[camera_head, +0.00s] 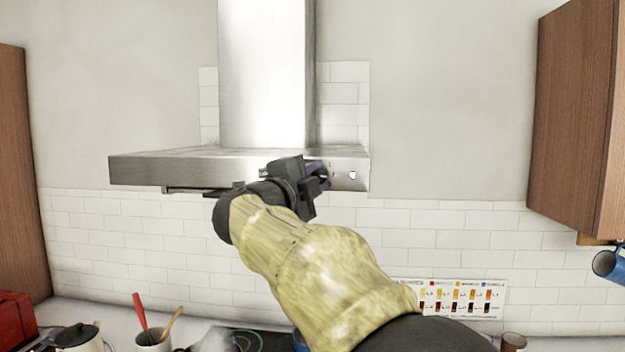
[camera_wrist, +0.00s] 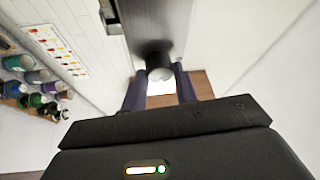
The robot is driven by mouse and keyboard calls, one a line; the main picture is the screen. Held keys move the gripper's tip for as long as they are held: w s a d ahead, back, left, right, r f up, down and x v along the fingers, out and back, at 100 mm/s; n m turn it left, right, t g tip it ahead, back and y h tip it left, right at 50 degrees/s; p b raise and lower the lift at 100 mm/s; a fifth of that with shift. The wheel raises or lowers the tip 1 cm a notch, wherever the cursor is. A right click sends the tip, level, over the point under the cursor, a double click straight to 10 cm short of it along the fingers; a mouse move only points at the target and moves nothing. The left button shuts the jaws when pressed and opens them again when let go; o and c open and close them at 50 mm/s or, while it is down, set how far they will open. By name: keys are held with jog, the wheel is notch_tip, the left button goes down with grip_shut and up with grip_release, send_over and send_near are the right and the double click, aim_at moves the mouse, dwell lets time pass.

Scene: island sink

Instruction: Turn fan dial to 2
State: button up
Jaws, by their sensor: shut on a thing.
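The range hood (camera_head: 135,168) is a brushed steel canopy on the wall, with a tall chimney above it. My gripper (camera_head: 322,176) is at the right part of its front face. In the wrist view my gripper's two dark fingers (camera_wrist: 160,88) stand on either side of a round grey dial (camera_wrist: 160,74) on the hood, shut on it. In the head view my gripper and wrist hide the dial. A small light mark (camera_head: 352,175) shows on the hood face to the right of my gripper. The dial's numbers cannot be read.
Wooden cabinets hang at the left (camera_head: 22,170) and right (camera_head: 575,115). A blue mug (camera_head: 609,264) hangs under the right one. Below are a utensil pot (camera_head: 153,341), a kettle (camera_head: 78,338) and a red object (camera_head: 15,318). Free wall lies right of the hood.

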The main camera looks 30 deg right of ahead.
jog(key=o, duration=1)
jog(key=shift+c, duration=0.2)
jog(key=b+v, duration=0.5)
jog(key=v, duration=1.2)
jog(key=shift+a, duration=0.15)
jog(key=shift+s+f, duration=0.15)
